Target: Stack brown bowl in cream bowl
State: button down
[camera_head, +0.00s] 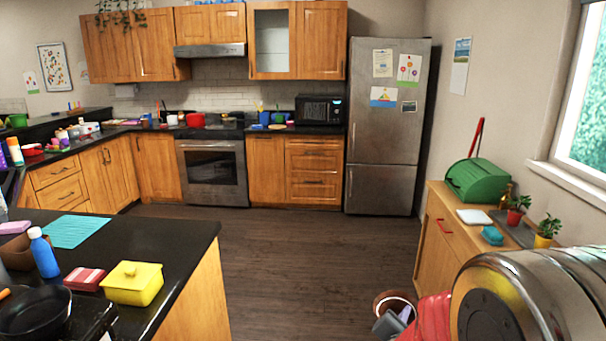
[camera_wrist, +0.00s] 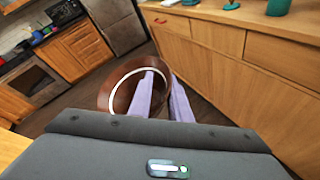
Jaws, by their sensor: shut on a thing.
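The brown bowl (camera_wrist: 124,95) has a pale rim line and is in my gripper (camera_wrist: 166,88) in the wrist view. The two lilac fingers are shut on its right-hand wall, one finger inside the bowl and one outside. In the head view the brown bowl (camera_head: 379,303) shows low down, right of the middle, held above the floor and beside the wooden cabinet. My gripper (camera_head: 396,322) there is partly hidden by my own arm. I cannot make out a cream bowl in either view.
A wooden cabinet (camera_head: 440,225) at the right carries a green bread box (camera_head: 478,180), a white square item (camera_head: 474,216) and potted plants. A dark counter (camera_head: 150,240) at the left holds a yellow container (camera_head: 133,283) and a pan (camera_head: 35,312). The floor (camera_head: 290,260) between is clear.

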jog(key=w+a+n+t+y, duration=0.1)
jog(key=a+n+y, duration=0.1)
jog(key=a, duration=0.9)
jog(key=shift+a+y, duration=0.15)
jog(key=shift+y, duration=0.25)
